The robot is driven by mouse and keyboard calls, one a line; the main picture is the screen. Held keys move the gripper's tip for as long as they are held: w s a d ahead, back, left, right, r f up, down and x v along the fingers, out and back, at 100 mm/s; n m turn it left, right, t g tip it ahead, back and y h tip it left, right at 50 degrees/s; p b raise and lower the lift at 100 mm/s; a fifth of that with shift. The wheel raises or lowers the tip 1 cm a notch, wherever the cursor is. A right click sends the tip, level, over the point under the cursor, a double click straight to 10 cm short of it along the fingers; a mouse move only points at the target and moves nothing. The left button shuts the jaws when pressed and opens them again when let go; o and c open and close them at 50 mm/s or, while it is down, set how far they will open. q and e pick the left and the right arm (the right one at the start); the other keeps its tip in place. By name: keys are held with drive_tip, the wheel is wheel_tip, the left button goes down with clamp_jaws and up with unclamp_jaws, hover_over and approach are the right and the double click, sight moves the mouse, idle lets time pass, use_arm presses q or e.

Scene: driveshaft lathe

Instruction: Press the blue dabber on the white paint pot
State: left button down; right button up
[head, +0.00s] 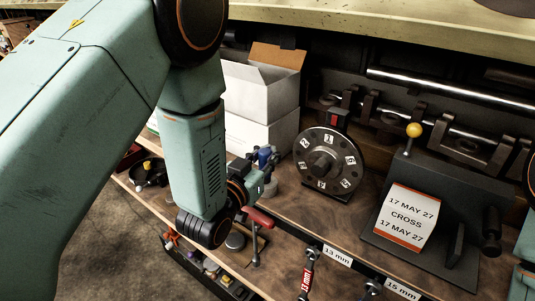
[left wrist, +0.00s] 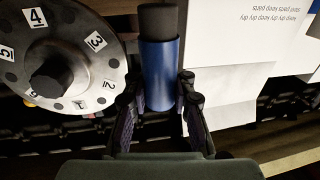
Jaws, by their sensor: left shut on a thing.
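The blue dabber (left wrist: 159,78) stands between the two fingers of my left gripper (left wrist: 158,95) in the left wrist view, with its dark end pointing away from the palm. The gripper is shut on it. In the head view my left gripper (head: 261,166) is over the bench, and a small blue part of the dabber (head: 265,155) shows at its fingers. A small pale round thing (head: 271,188) is partly hidden by the gripper; I cannot tell whether it is the white paint pot. My right gripper is out of view.
A black numbered dial (head: 328,164) stands right of the gripper. White boxes (head: 262,95) stand behind it. A dark block with a date card (head: 405,217) is farther right. A red-handled tool (head: 258,217) is near the bench's front edge, above a lower shelf of small items.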

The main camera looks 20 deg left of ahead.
sight(267, 148)
use_arm(q)
drive_tip(key=shift+r+p, duration=1.9)
drive_tip(key=shift+r, duration=0.65)
drive_tip(key=shift+s+r+p, duration=0.1)
drive_tip(key=shift+r+p, duration=0.35)
drive_tip(key=shift+r, duration=0.2)
drive_tip(key=shift+f, duration=0.15)
drive_tip(key=shift+f+b, duration=0.75)
drive_tip(key=shift+b, duration=0.1)
drive_tip(key=shift+f+b, duration=0.8)
